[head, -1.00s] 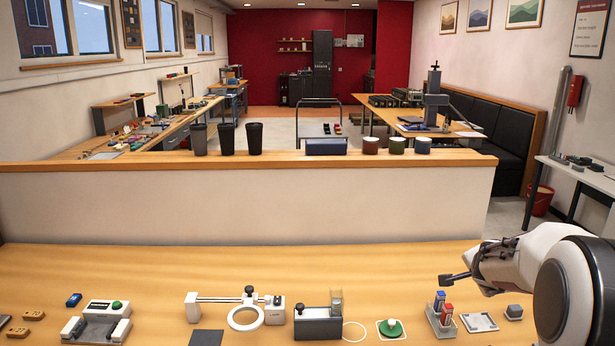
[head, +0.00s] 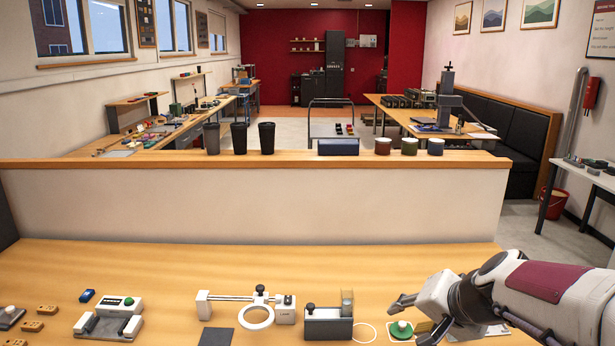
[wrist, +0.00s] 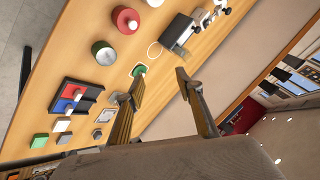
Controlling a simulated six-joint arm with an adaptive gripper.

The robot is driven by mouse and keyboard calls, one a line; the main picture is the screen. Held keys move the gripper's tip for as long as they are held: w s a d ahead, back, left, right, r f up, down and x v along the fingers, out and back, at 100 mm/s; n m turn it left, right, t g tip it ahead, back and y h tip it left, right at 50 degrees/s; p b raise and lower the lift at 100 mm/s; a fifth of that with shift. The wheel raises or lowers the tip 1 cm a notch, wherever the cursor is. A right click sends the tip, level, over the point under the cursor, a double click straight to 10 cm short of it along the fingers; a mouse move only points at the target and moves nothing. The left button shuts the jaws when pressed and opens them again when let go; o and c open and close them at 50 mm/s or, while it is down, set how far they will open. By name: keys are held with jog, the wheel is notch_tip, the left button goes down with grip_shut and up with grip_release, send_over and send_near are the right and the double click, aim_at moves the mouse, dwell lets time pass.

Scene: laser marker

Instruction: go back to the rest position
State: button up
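My gripper (head: 414,321) is at the lower right of the head view, at the end of my arm, above the wooden bench (head: 150,260). In the wrist view my gripper (wrist: 158,82) has its two fingers well apart with nothing between the tips. It is open and empty. A green round piece on a white pad (head: 400,329) lies by the fingers in the head view; it also shows just beyond the left finger in the wrist view (wrist: 139,70). My arm hides part of the bench's right end.
A dark box with a clear cylinder (head: 328,321) and a white stand with a ring (head: 257,316) stand left of my gripper. A white-and-grey fixture (head: 108,320) is farther left. A black tray with red and blue blocks (wrist: 90,93) shows in the wrist view. A low wall (head: 250,200) runs behind the bench.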

jog(key=s+a+n+g+h, duration=0.2)
jog(key=s+n, duration=0.4)
jog(key=s, duration=2)
jog(key=shift+s+n+h, duration=0.3)
